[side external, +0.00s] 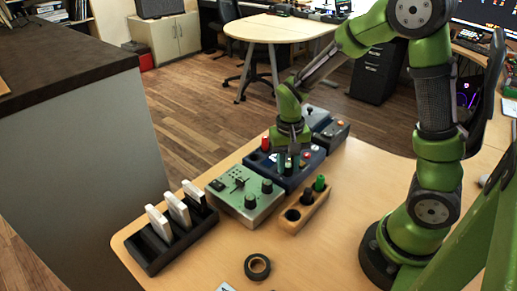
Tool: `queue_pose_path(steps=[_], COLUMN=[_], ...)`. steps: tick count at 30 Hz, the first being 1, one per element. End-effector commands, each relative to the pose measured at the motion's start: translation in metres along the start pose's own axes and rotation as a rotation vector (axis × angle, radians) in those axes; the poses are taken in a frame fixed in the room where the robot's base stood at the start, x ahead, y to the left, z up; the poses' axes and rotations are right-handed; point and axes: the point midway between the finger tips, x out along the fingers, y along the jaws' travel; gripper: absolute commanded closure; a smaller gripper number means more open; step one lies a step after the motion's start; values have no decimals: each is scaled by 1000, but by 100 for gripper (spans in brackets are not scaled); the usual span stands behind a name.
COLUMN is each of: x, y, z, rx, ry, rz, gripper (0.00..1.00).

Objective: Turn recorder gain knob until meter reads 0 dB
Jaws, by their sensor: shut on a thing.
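A dark blue unit (262,164), which looks like the recorder, sits on the light wood table among several devices. A red part (265,143) stands at its left and small red and pale parts show at its right. My gripper (288,163) points down onto the unit's top, shut on what looks like a knob there. The fingers hide most of that knob. I cannot make out a meter reading in this view.
A green-grey panel (240,211) with black knobs is in front. A black rack (158,256) holds white cards. A wooden block (290,222) with a green-topped peg, a tape roll (257,267) and a grey box (335,132) are nearby.

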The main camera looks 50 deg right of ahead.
Motion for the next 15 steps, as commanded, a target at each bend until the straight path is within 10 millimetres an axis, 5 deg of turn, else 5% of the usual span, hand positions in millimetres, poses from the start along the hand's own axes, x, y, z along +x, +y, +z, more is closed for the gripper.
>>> queue_pose_path(steps=[15], x=[-1], y=[0], z=[-1], rx=[46], ry=[2], rz=[-2], gripper=[100])
